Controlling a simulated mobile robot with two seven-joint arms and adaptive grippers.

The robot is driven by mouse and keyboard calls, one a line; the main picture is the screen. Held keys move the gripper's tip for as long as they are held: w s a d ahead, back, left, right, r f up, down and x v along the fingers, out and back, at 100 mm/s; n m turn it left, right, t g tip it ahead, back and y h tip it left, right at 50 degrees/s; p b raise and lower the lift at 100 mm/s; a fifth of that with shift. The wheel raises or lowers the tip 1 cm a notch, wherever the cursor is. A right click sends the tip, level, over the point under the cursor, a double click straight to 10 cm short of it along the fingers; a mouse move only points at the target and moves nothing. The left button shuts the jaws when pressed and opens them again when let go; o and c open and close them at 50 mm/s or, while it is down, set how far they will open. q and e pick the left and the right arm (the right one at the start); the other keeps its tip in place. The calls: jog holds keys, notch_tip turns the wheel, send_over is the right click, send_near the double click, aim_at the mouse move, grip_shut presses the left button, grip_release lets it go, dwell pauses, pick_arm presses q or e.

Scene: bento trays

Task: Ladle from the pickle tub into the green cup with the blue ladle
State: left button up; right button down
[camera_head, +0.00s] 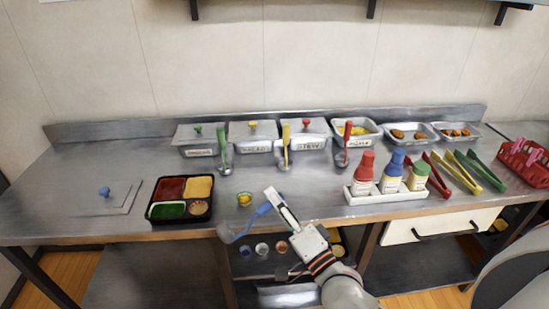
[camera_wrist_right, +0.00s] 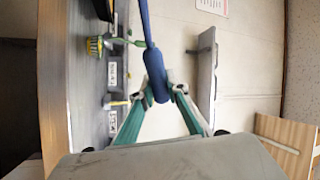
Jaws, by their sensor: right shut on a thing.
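My right gripper (camera_head: 275,200) is shut on the handle of the blue ladle (camera_head: 263,209), near the counter's front edge. The ladle's grey bowl (camera_head: 228,233) hangs at the lower left; its contents cannot be made out. In the right wrist view the blue handle (camera_wrist_right: 147,35) sits between the fingertips (camera_wrist_right: 161,88). The small green cup (camera_head: 244,203), with yellow in it, stands on the counter just above and left of the gripper; it also shows in the wrist view (camera_wrist_right: 94,47). The open tub with yellow contents (camera_head: 356,143), likely the pickle tub, stands at the back. My left gripper is out of view.
Lidded tubs (camera_head: 253,134) stand at the back left, with ladles in front. A bento tray (camera_head: 180,219) and a blue-knobbed lid (camera_head: 108,208) lie left. A bottle caddy (camera_head: 385,198) and several tongs (camera_head: 458,172) are right. The counter's middle is mostly clear.

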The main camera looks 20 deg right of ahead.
jog(key=w+d+r+n+g+y+b, duration=0.1)
jog(key=w+d+n+y, duration=0.3)
jog(key=w, duration=1.2)
pick_arm(q)
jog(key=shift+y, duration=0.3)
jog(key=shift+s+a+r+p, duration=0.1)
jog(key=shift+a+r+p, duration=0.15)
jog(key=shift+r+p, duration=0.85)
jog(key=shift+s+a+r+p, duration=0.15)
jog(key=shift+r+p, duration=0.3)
jog(key=shift+p, duration=1.2)
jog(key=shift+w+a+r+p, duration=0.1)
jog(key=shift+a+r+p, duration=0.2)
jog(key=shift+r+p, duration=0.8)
pick_arm(e)
jog(key=s+a+r+n+g, duration=0.3)
jog(key=a+r+n, duration=0.7)
jog(key=n, duration=0.3)
jog(key=shift+s+a+r+g+p, duration=0.15)
jog(key=shift+a+r+g+p, duration=0.2)
jog(key=shift+r, duration=0.35)
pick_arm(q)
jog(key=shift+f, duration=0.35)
